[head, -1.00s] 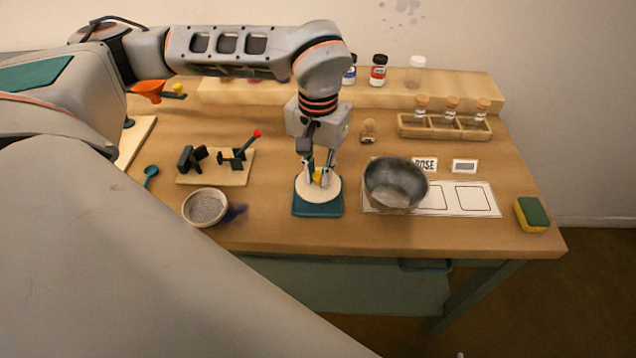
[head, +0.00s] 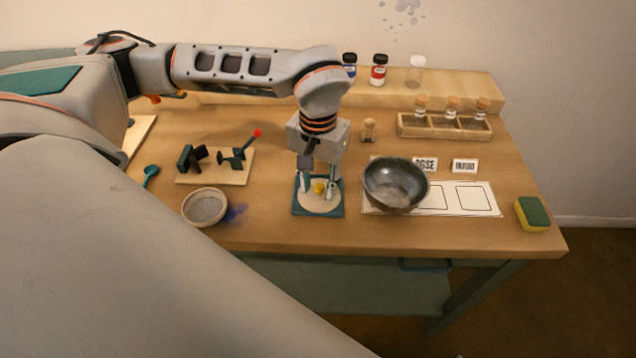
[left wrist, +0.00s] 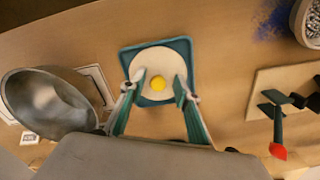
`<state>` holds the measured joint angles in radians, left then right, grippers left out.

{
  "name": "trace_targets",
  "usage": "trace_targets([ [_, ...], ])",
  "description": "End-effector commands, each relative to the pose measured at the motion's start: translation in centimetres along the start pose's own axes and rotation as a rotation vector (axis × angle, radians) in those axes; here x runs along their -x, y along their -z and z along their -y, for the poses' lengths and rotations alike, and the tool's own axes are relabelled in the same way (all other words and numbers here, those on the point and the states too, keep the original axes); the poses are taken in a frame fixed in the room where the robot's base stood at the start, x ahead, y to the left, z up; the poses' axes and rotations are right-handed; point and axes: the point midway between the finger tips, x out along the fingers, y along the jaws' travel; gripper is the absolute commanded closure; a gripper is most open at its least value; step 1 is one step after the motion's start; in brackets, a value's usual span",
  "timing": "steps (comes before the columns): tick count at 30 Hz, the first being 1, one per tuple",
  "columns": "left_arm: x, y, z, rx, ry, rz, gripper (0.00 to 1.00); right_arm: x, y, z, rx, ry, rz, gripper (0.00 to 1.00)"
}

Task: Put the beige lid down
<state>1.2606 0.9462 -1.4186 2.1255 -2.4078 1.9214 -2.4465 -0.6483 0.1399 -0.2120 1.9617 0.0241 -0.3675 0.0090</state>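The beige lid (head: 318,207) is a round disc with a yellow knob (head: 319,187). It lies flat on a teal square mat (head: 297,211) near the front middle of the table. The left wrist view shows the lid (left wrist: 156,62), its knob (left wrist: 158,84) and the mat (left wrist: 126,60) from above, with mat showing around the disc. My left gripper (head: 317,190) is right over the lid, pointing down. Its fingers (left wrist: 156,90) are spread to either side of the knob, with gaps between. My right gripper is in neither view.
A dark metal bowl (head: 396,185) stands close right of the mat, on a white marked sheet (head: 470,199). A bowl of grey powder (head: 205,207) and a small stand with a red-tipped lever (head: 215,166) are to the left. A sponge (head: 532,214) lies at the right edge.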

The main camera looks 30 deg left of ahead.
Motion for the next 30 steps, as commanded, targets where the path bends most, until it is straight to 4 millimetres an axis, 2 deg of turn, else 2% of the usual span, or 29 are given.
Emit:
trace_targets([
  [4,0.5,0.0,0.0,0.0,0.0,0.0,0.68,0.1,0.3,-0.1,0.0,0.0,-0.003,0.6],
  [7,1.6,0.1,0.0,-0.001,-0.001,-0.003,0.68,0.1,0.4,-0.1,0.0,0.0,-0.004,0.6],
  [18,9.0,0.1,0.0,-0.001,-0.001,-0.005,0.68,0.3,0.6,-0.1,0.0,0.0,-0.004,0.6],
  [21,10.5,0.1,0.0,0.0,0.0,-0.003,0.68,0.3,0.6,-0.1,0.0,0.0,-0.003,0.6],
  [25,11.8,0.1,0.0,0.001,0.0,-0.001,0.68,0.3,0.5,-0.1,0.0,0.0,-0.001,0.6],
  [30,12.3,0.0,0.0,0.0,0.0,0.001,0.68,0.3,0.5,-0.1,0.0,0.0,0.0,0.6],
])
